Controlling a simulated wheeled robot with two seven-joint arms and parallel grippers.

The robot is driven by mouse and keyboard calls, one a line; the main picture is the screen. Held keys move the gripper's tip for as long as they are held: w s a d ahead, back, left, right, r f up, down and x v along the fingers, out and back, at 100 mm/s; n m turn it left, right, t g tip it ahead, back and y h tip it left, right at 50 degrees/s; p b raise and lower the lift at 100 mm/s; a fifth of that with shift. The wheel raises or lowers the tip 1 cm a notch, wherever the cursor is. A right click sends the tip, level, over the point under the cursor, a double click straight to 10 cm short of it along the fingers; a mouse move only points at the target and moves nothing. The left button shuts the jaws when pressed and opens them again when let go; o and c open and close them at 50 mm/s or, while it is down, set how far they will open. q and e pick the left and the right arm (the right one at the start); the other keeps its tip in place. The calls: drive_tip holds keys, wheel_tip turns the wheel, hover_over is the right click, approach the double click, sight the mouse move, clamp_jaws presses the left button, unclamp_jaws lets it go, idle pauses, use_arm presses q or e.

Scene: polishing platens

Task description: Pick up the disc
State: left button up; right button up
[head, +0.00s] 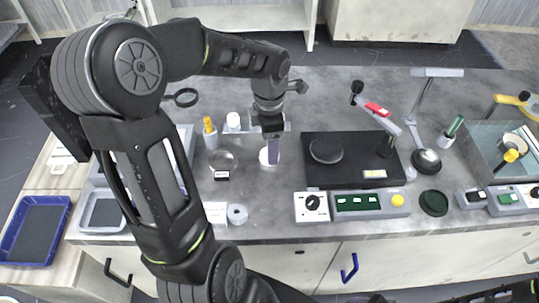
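Several round pieces could be the disc, and I cannot tell which one is meant. A pale round piece (264,157) lies on the grey worktop directly below my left gripper (272,158), partly hidden by its fingers. A grey round plate (222,160) lies to the left, with a small black-and-white label in front of it. A dark green disc (433,203) lies at the right front. My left gripper points down. Its fingers overlap in this view, so their opening and any contact with the pale piece are unclear. My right gripper is out of view.
A black polishing unit (386,172) with a round platen (326,150) stands right of my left gripper, control boxes (357,204) in front. A yellow-capped bottle (210,132) and a white ring (237,213) are on the left. A blue tray (34,230) is far left.

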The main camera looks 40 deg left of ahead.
use_arm(q)
wheel_tip(320, 180, down, 4)
drive_tip(key=shift+r, duration=0.1)
idle(0.6)
clamp_jaws()
idle(0.6)
wheel_tip(320, 180, up, 10)
idle(0.6)
idle(0.4)
